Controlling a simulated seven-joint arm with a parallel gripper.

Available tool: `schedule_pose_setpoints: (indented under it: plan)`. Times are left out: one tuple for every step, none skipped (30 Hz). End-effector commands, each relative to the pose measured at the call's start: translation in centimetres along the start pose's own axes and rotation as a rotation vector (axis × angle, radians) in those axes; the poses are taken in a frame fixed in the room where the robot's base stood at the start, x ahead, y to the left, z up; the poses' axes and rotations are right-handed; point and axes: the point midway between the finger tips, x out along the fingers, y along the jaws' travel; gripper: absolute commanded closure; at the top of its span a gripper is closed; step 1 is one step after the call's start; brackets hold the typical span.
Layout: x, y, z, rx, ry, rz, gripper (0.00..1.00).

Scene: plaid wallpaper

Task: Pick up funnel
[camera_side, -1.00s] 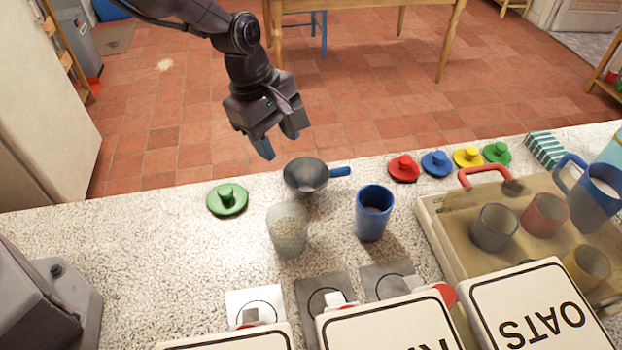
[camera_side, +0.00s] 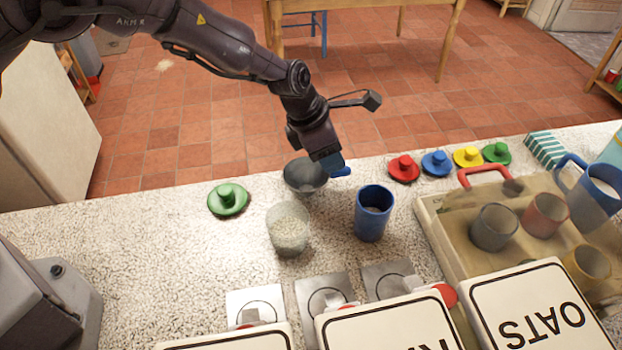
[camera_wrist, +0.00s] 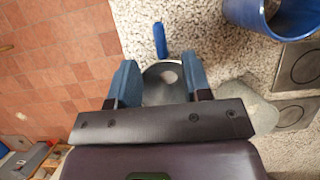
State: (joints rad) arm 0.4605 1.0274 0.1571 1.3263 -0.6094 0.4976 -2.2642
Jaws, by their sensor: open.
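The funnel (camera_side: 303,176) is a dark grey bowl with a blue handle, standing near the counter's far edge. My gripper (camera_side: 334,165) is above the funnel's right side, close to where the handle joins, and hides part of the rim. In the wrist view my gripper (camera_wrist: 159,85) is open, its two blue fingers apart. The funnel (camera_wrist: 163,72) shows between and beyond them, with its blue handle pointing up the picture. From these views I cannot tell whether the fingers touch the funnel.
A green lid (camera_side: 228,199) lies left; several coloured lids lie right. A beige tray (camera_side: 436,222) holds mugs.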

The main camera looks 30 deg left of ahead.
Motion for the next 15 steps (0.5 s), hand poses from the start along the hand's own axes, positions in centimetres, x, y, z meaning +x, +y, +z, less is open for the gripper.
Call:
schedule_pose_setpoints:
  plan:
    - [0.3, 0.0, 0.0, 0.0, 0.0, 0.0, 0.55]
    - [0.5, 0.0, 0.0, 0.0, 0.0, 0.0, 0.55]
    - [0.7, 0.0, 0.0, 0.0, 0.0, 0.0, 0.55]
    - [0.9, 0.0, 0.0, 0.0, 0.001, 0.0, 0.55]
    - [1.3, 0.0, 0.0, 0.0, 0.001, 0.0, 0.55]
    - [1.9, 0.0, -0.1, 0.0, 0.002, -0.001, 0.55]
    - [2.3, 0.0, -0.1, 0.001, 0.002, -0.001, 0.55]
    - [2.9, 0.0, -0.1, 0.001, 0.002, -0.001, 0.55]
    - [3.5, -0.1, -0.1, 0.001, 0.002, -0.002, 0.55]
    - [3.9, 0.0, -0.1, 0.002, 0.002, -0.002, 0.55]
    - [4.3, 0.0, -0.1, 0.002, 0.001, -0.001, 0.55]
    - [4.8, 0.0, -0.1, 0.001, 0.001, -0.001, 0.55]
    - [5.0, 0.0, 0.0, 0.001, 0.001, -0.001, 0.55]
    - [5.3, 0.0, 0.0, 0.001, 0.001, -0.001, 0.55]
    - [5.5, 0.0, 0.0, 0.001, 0.001, -0.001, 0.55]
